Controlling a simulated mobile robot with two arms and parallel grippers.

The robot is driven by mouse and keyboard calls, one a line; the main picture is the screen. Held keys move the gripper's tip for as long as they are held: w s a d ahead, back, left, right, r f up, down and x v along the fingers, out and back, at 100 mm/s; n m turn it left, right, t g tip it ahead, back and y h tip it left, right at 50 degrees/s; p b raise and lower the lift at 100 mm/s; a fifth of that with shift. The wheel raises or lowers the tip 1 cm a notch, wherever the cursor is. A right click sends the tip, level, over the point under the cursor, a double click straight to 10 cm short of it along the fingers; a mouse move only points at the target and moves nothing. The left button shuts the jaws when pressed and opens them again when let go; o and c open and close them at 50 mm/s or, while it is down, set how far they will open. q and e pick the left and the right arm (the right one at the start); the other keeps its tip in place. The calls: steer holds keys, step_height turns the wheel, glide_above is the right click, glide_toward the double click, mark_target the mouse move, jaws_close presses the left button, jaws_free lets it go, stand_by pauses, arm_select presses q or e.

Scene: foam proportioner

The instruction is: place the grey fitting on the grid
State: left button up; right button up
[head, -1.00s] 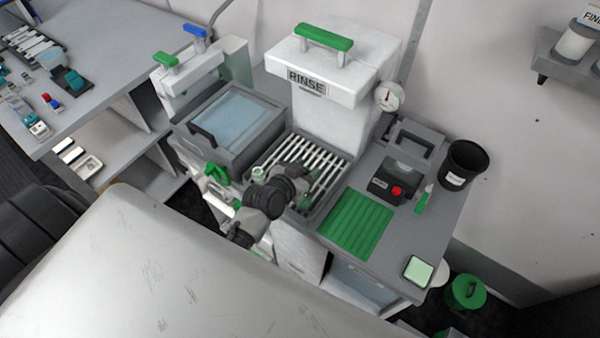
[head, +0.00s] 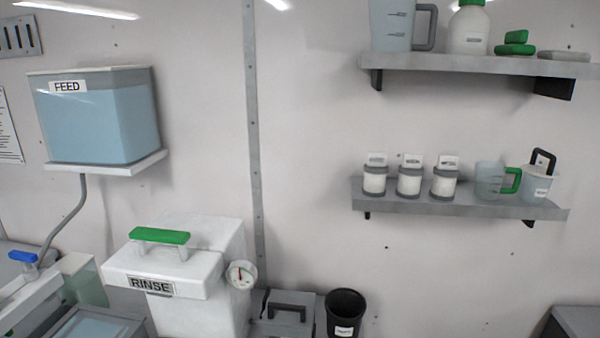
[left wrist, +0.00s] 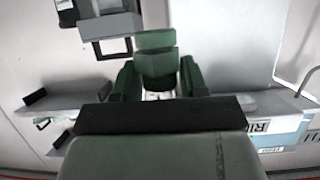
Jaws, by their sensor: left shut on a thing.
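In the left wrist view, my left gripper (left wrist: 159,82) has its two green fingers closed on a dark green, blocky piece (left wrist: 156,62). The piece stands up between the fingers, and its lower part is hidden by the gripper body. I cannot tell from its colour whether it is the grey fitting. Neither gripper shows in the head view now. The grid is not visible in the head view, and I cannot make it out in the wrist view.
The head view shows a white RINSE unit (head: 210,273) with a green handle, a FEED tank (head: 105,125), a gauge (head: 241,274) and a black bin (head: 345,312). Two wall shelves, upper (head: 480,66) and lower (head: 455,204), hold containers.

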arm_select(q)
steer(key=s+f+n+y+b, duration=0.1)
steer(key=s+b, duration=0.3)
steer(key=s, duration=0.7)
steer(key=shift+s+a+n+y+b, duration=0.35)
steer(key=shift+s+a+n+y, duration=0.05)
steer(key=shift+a+n, duration=0.1)
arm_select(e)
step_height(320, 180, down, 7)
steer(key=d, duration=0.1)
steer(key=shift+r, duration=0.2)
arm_select(q)
steer(key=shift+f, duration=0.15)
